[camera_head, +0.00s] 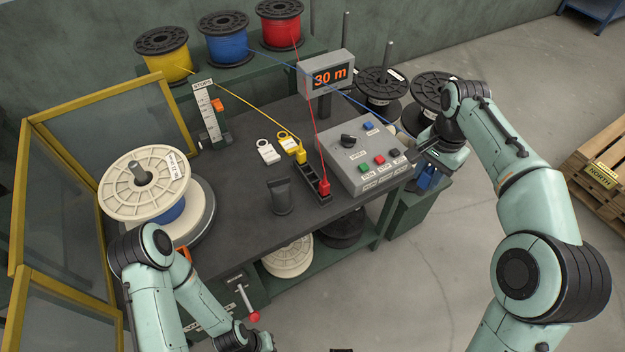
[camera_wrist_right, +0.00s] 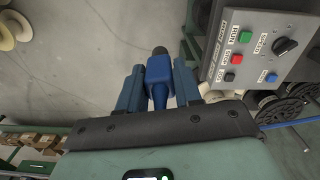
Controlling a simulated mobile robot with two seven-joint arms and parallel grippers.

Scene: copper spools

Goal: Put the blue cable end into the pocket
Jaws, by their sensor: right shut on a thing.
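The blue cable end (camera_wrist_right: 159,72) is a blue plug with a dark tip. It is held between the two fingers of my right gripper (camera_wrist_right: 157,88), which is shut on it. In the head view the blue end (camera_head: 428,178) shows just below that gripper, off the right side of the control box and apart from the bench. The black pocket rack (camera_head: 312,173) lies on the bench; a yellow plug (camera_head: 301,156) sits at its far end and a red plug (camera_head: 324,187) at its near end. My left gripper (camera_head: 246,342) is low at the bottom edge, partly cut off.
The grey control box (camera_head: 362,158) stands between the rack and my right gripper. A 30 m display (camera_head: 328,76) rises behind it. A blue cable (camera_head: 365,107) runs from the blue spool (camera_head: 223,40). A white reel (camera_head: 145,184) stands left. The dark bench top (camera_head: 240,190) is partly clear.

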